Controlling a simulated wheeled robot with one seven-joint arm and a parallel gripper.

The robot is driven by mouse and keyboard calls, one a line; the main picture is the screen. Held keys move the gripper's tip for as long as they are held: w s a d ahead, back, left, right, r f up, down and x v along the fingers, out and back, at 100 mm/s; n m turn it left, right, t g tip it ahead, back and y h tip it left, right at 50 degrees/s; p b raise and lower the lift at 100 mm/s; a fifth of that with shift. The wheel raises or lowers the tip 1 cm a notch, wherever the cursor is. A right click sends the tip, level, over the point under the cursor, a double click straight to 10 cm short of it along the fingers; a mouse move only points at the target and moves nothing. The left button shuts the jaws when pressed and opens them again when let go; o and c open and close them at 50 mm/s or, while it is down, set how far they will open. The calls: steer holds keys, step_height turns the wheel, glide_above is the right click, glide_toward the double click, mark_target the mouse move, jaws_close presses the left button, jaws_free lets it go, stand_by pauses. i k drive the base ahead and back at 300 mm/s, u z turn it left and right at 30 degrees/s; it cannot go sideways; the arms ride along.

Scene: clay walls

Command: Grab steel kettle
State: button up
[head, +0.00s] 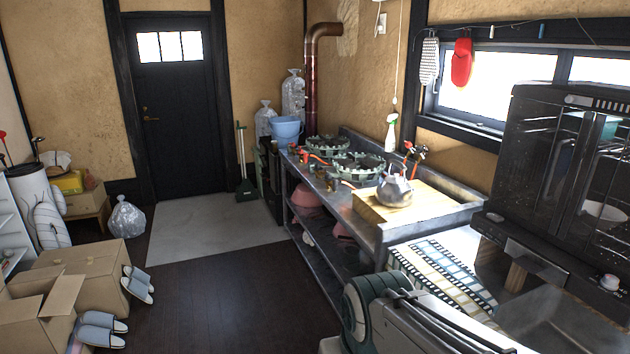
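The steel kettle (394,192) stands upright on a light wooden board (425,208) at the near part of the steel counter along the right wall. Part of my arm (410,318) is at the bottom of the head view, well apart from the kettle. My gripper's fingers cannot be made out, so whether they are open or shut is hidden.
Gas burners (357,165) sit on the counter beyond the kettle, with a spray bottle (391,132) behind. A black oven cabinet (560,170) stands at right. Cardboard boxes (85,270) and slippers (138,283) lie at left. The dark floor in the middle is clear.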

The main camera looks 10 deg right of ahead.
mark_target(387, 194)
steer(key=u, duration=0.4)
steer(key=i, duration=1.6)
steer(key=z, duration=0.3)
steer(key=i, duration=1.05)
steer(key=z, duration=1.6)
steer(key=i, duration=0.65)
steer(key=z, duration=0.65)
